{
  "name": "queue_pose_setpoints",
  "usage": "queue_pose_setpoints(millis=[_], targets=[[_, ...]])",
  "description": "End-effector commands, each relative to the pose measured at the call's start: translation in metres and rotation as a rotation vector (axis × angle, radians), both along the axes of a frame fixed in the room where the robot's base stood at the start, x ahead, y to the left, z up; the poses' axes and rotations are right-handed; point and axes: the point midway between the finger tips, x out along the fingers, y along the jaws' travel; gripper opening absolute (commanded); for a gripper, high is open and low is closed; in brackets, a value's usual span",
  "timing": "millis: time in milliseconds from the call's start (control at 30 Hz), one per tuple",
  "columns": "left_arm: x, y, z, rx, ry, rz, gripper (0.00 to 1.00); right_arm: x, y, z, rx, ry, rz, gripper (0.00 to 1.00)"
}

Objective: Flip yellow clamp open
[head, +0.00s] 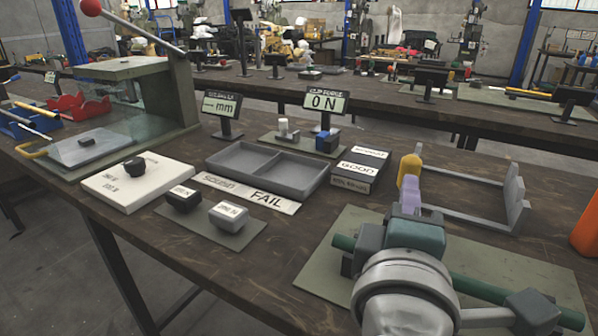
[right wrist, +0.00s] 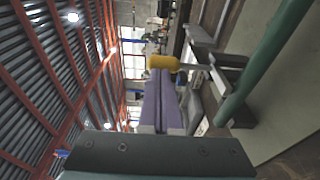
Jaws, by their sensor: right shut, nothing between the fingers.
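The yellow clamp part (head: 409,162) stands upright at the near left end of a grey frame (head: 470,215), beside its upright plate. In the right wrist view the yellow part (right wrist: 163,62) lies just beyond my fingertips. My right gripper (head: 410,186) points at it from the near side, with its lavender fingers shut together and empty. Those fingers (right wrist: 166,78) overlap the lower yellow part in the picture; I cannot tell whether they touch it. The gripper hides part of the frame's near end. My left gripper is not in view.
A green bar (head: 480,288) on a mat runs under my right arm. Grey tray (head: 268,168), GOOD block (head: 360,168) and an ON display (head: 325,103) stand left of the frame. A red-knobbed lever press (head: 150,90) is at far left. An orange object (head: 587,228) stands at right.

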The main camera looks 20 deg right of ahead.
Motion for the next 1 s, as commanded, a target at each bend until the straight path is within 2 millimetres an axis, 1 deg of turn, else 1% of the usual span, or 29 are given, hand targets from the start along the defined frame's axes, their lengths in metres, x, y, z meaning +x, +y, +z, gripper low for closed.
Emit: queue_pose_setpoints(millis=[100, 200, 667, 767, 867, 1000], targets=[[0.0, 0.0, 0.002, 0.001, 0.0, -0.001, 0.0, 0.01, -0.008, 0.001, -0.003, 0.0, 0.001, 0.0], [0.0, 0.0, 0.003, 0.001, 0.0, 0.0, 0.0, 0.014, -0.012, 0.0, -0.001, 0.001, 0.0, 0.0], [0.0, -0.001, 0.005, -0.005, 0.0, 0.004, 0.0, 0.015, -0.013, 0.001, 0.003, 0.004, 0.0, 0.0], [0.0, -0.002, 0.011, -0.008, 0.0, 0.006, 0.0, 0.016, -0.014, 0.003, 0.016, 0.014, 0.0, 0.0], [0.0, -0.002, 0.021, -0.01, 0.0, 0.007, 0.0, 0.018, -0.017, 0.007, 0.041, 0.034, 0.0, 0.0], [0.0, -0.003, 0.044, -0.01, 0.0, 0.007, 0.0, 0.023, -0.022, 0.014, 0.101, 0.085, -0.002, 0.0]])
